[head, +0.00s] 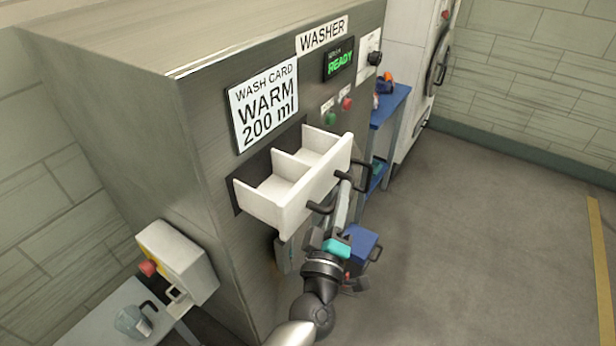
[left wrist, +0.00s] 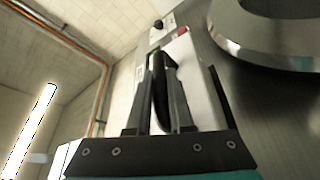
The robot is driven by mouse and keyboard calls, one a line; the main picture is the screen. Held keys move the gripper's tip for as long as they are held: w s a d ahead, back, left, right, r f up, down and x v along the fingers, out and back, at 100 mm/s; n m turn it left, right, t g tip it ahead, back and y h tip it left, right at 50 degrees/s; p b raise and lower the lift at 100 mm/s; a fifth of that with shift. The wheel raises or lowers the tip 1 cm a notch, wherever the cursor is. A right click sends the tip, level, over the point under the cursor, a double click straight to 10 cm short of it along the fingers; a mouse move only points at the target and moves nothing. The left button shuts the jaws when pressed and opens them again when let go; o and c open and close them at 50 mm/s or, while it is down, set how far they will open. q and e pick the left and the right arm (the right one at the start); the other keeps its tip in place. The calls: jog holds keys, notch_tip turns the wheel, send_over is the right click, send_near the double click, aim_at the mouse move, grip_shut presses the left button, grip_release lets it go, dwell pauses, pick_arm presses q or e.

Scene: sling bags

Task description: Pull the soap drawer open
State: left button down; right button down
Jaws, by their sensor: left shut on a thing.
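The white soap drawer (head: 293,200) stands out from the washer front (head: 225,185), below the wash card. Its two compartments look empty from above. A black bar handle (head: 321,208) is on its front. My left gripper (head: 342,195) is at the drawer front and shut on this handle. In the left wrist view the dark handle (left wrist: 163,88) stands between the two fingers, with the white drawer front (left wrist: 198,95) behind it. The gripper hides part of the handle in the head view. My right gripper is not in view.
A wash card (head: 264,105) reads "WARM 200 ml", and a display (head: 340,62) reads READY. A white dispenser (head: 180,262) and a jug (head: 133,321) on a table are at lower left. A blue shelf (head: 390,105) stands beyond the washer. The floor at right is clear.

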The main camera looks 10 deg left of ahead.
pick_arm(q)
jog(key=d, duration=0.1)
jog(key=s+d, duration=0.1)
jog(key=d, duration=0.1)
jog(key=shift+f, duration=0.1)
jog(key=c, duration=0.8)
grip_release()
